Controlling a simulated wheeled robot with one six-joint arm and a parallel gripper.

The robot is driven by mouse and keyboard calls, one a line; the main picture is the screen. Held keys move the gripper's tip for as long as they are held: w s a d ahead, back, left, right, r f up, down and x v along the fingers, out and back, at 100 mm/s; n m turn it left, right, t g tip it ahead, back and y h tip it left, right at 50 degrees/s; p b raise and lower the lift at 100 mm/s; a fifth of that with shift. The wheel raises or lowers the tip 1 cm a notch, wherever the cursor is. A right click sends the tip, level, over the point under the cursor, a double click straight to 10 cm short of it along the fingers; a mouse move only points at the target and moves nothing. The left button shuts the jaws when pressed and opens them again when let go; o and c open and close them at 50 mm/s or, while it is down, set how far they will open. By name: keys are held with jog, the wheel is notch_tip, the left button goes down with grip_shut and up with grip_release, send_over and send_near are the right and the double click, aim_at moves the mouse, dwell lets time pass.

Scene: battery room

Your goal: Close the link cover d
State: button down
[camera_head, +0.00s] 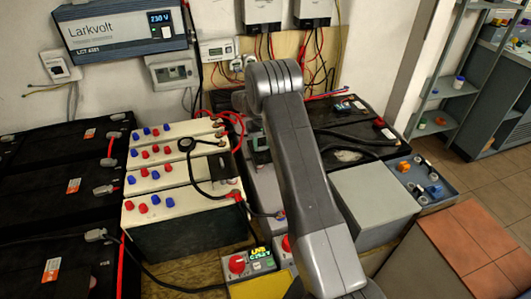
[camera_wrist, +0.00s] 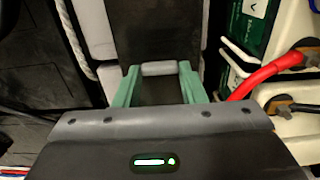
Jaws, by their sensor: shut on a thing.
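My gripper (camera_wrist: 160,80) shows in the wrist view with two pale green fingers. They are shut on a short light grey bar (camera_wrist: 158,69). The bar lies across a dark flat panel (camera_wrist: 155,35), which seems to be the link cover; I see no letter on it. How far the cover is open or closed cannot be told. In the head view my arm hides the gripper and what it holds.
White batteries (camera_head: 150,178) with red and blue caps stand left of my arm. Black cables (camera_head: 190,172) loop over them. A red cable (camera_wrist: 270,75) lies right of the gripper in the wrist view. A grey box (camera_head: 372,195) stands right of my arm.

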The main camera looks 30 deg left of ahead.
jog(key=shift+w+a, duration=0.5)
jog(key=shift+a, duration=0.1)
jog(key=shift+w+a+r, duration=0.1)
jog(key=shift+w+a, duration=0.05)
jog(key=shift+a, duration=0.05)
jog(key=c, duration=0.9)
grip_release()
jog(key=shift+w+a, duration=0.1)
notch_tip(320, 180, up, 14)
jog(key=b, duration=0.1)
